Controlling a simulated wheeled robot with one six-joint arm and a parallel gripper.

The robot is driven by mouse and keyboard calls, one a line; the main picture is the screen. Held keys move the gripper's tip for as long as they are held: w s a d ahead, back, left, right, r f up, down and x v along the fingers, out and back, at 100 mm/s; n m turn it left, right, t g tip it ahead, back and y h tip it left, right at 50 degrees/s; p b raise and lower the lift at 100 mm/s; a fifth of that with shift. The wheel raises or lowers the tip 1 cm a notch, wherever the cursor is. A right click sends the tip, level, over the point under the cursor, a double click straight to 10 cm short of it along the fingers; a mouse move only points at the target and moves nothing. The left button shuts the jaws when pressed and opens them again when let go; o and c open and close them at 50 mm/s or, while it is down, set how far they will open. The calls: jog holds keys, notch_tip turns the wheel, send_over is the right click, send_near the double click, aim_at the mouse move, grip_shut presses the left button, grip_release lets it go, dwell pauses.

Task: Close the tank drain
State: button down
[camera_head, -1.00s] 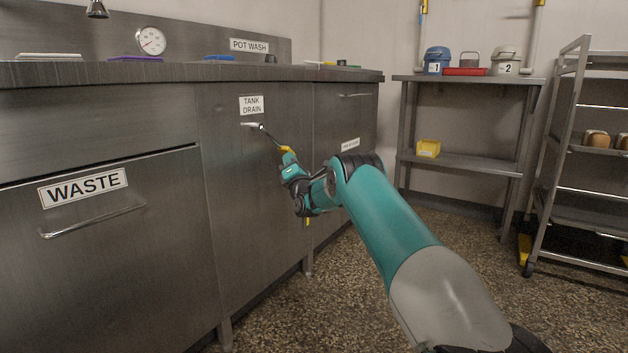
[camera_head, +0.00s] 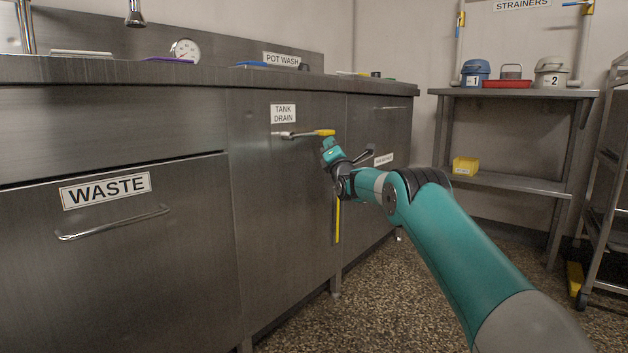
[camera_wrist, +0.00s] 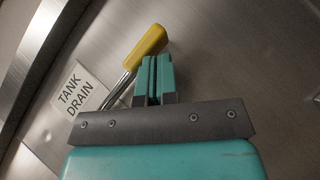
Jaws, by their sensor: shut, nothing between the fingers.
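The tank drain lever (camera_head: 297,134) is a metal rod with a yellow grip (camera_head: 326,132) on the steel cabinet front, just under the TANK DRAIN label (camera_head: 283,113). It lies about level, its grip to the right. My gripper (camera_head: 328,147) is shut and empty, just below the yellow grip. In the wrist view the shut fingers (camera_wrist: 155,78) are beside the yellow grip (camera_wrist: 146,45), outside it and very close. I cannot tell whether they touch it. The TANK DRAIN label (camera_wrist: 75,92) shows at the left there.
A yellow vertical strip (camera_head: 337,220) is on the cabinet front below my gripper. The WASTE drawer (camera_head: 130,260) is at the left. A steel side table (camera_head: 515,185) stands at the right, a rack (camera_head: 605,170) beyond it. Speckled floor (camera_head: 330,325) is open in front of the cabinet.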

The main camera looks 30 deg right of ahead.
jog(key=shift+d+r, duration=0.2)
jog(key=shift+r, duration=0.25)
jog(key=shift+s+r, duration=0.1)
jog(key=shift+r, duration=0.15)
jog(key=shift+d, duration=0.1)
jog(key=s+d+f+b, duration=0.2)
jog(key=s+f, duration=0.4)
jog(key=f, duration=0.6)
jog(key=shift+s+d+f, duration=0.15)
jog(key=shift+f, duration=0.1)
